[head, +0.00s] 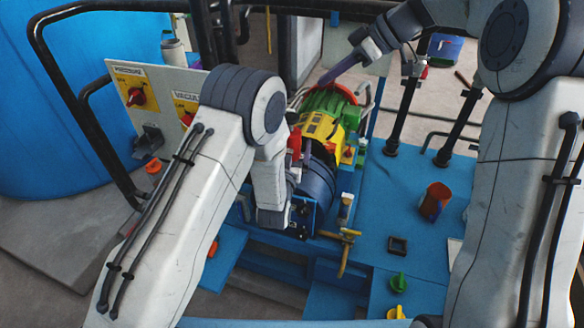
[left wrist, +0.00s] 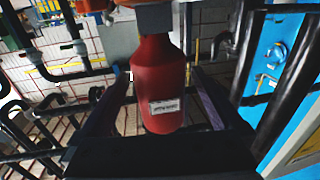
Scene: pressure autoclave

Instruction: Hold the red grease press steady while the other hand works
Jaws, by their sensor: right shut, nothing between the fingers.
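The red grease press (left wrist: 162,85) is a red bottle-like body with a white label in the left wrist view. My left gripper (left wrist: 162,80) has one finger on each side of it, and the fingertips meet its sides. In the head view a small red part (head: 295,142), which looks like the press, shows beside the yellow machine housing; my left wrist hides most of that gripper. My right gripper (head: 332,78) is shut and empty, with its purple fingers pointing down-left at the top of the green and red machine part (head: 331,102).
A blue bench (head: 400,205) stretches right, with a red-orange cup (head: 434,201), a small black square part (head: 397,246) and a green knob (head: 398,282). Black posts (head: 402,115) rise at its back. A control panel (head: 140,95) with red knobs and a blue tank (head: 60,110) stand left.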

